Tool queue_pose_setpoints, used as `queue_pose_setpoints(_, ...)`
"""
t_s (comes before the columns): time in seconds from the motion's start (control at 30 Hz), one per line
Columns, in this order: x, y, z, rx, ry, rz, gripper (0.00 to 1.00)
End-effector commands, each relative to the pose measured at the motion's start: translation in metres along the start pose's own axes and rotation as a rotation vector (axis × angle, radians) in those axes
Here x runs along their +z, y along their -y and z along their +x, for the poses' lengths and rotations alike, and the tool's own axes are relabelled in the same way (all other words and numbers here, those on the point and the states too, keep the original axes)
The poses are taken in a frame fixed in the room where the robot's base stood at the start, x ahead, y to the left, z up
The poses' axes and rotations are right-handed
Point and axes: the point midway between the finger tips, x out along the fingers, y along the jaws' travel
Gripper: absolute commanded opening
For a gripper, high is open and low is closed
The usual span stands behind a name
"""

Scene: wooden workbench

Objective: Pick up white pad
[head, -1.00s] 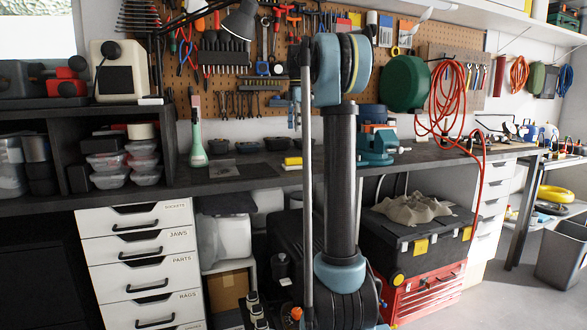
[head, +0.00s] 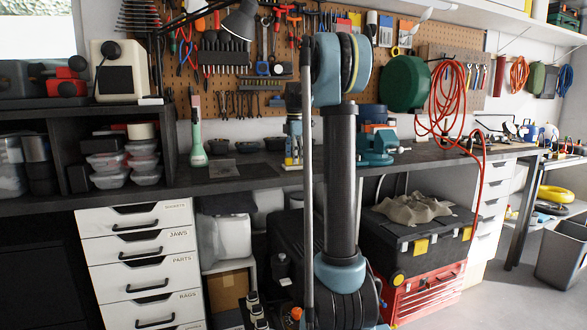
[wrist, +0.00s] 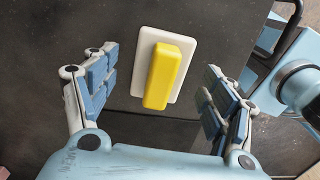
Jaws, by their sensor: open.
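The white pad (wrist: 142,62) lies flat on the dark bench top in the wrist view, a rounded rectangle. A yellow bar (wrist: 163,77) sits on top of it along its length. My gripper (wrist: 160,66) is open, with one blue-padded finger on each side of the pad and the fingers apart from it. In the head view my gripper (head: 294,135) points down at the bench just above a yellow patch (head: 293,161), which is the bar, largely hidden by it. The white part is hard to make out there.
A teal vise (head: 377,147) stands on the bench to the right and shows close beside the right finger in the wrist view. The pegboard (head: 270,100) rises behind.

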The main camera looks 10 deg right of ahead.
Motion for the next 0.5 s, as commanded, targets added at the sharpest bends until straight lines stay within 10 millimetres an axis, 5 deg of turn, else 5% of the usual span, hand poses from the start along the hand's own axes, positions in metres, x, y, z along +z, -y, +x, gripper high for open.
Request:
queue_pose_setpoints(0.43,0.000,0.000,0.018,0.000,0.000,0.000,0.77)
queue_pose_setpoints(0.5,0.000,0.000,0.018,0.000,0.000,0.000,0.61)
